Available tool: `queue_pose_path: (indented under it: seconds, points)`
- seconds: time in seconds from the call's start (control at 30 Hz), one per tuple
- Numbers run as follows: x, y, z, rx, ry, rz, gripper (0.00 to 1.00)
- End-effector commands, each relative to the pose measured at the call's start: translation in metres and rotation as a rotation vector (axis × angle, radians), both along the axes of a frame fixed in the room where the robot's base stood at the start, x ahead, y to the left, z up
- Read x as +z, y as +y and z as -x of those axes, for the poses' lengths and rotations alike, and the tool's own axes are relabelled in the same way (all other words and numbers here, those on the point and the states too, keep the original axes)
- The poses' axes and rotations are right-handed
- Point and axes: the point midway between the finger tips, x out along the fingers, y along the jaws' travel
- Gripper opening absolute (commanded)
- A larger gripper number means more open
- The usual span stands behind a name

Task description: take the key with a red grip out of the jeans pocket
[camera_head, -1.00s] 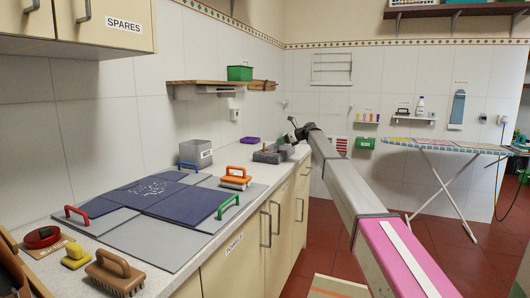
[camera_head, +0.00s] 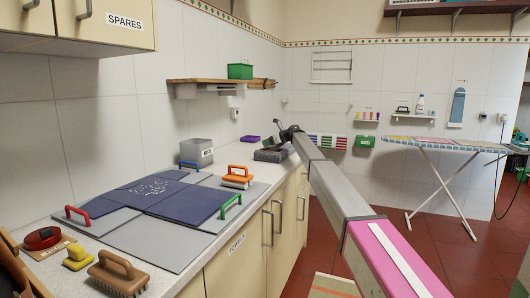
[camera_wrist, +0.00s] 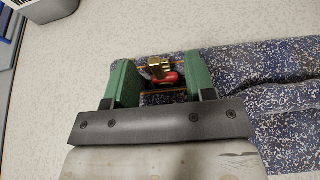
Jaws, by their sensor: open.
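The folded jeans (camera_wrist: 230,65), dark blue speckled cloth, lie on the pale counter in the wrist view. In the head view the dark bundle (camera_head: 270,155) at the counter's far end appears to be them. A red grip (camera_wrist: 168,79) with a brass-coloured piece (camera_wrist: 158,65) beside it lies at the jeans' left end; the rest of the key cannot be made out. My gripper (camera_wrist: 157,62) has its green fingers apart, one on each side of the red grip, with no clear contact. In the head view my gripper (camera_head: 287,134) is small and dark above the bundle.
A grey bin (camera_head: 197,152) and a purple item (camera_head: 250,139) stand towards the wall. Bare counter surrounds the jeans' left end in the wrist view.

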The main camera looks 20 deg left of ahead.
Motion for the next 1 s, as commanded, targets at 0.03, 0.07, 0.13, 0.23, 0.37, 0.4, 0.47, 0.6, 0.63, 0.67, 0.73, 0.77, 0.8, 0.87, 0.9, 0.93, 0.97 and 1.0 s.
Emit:
queue_pose_path:
  seconds: [0.03,0.07,0.13,0.23,0.37,0.4,0.47,0.6,0.63,0.67,0.73,0.77,0.8,0.87,0.9,0.93,0.97,1.0]
  points:
    - [-0.003,0.009,-0.002,0.002,0.001,0.001,0.50]
    - [-0.005,0.012,-0.002,0.002,0.001,0.001,0.50]
    - [-0.007,0.018,-0.002,0.002,0.001,0.001,0.50]
    - [-0.008,0.020,-0.002,0.001,0.000,0.001,0.50]
    - [-0.008,0.019,-0.002,0.001,0.000,0.000,0.50]
    - [-0.008,0.019,-0.002,0.001,0.000,0.000,0.40]
    - [-0.008,0.019,-0.002,0.001,0.000,0.000,0.21]
    - [-0.008,0.019,-0.002,0.001,0.000,0.000,0.00]
    - [-0.008,0.019,-0.002,0.001,0.000,0.000,0.00]
    - [-0.008,0.019,-0.002,0.001,0.000,0.000,0.00]
    - [-0.008,0.019,-0.002,0.001,0.000,0.000,0.00]
    - [-0.008,0.019,-0.002,0.001,0.000,0.000,0.00]
    - [-0.008,0.019,-0.002,0.001,0.000,0.000,0.00]
    - [-0.006,0.019,-0.002,0.001,0.000,0.000,0.00]
    - [-0.004,0.019,-0.002,0.001,-0.001,0.000,0.00]
    - [-0.002,0.019,-0.002,0.001,-0.001,0.000,0.00]
    - [0.001,0.019,-0.002,0.001,-0.001,0.000,0.00]
    - [0.006,0.019,-0.002,0.000,-0.001,0.000,0.00]
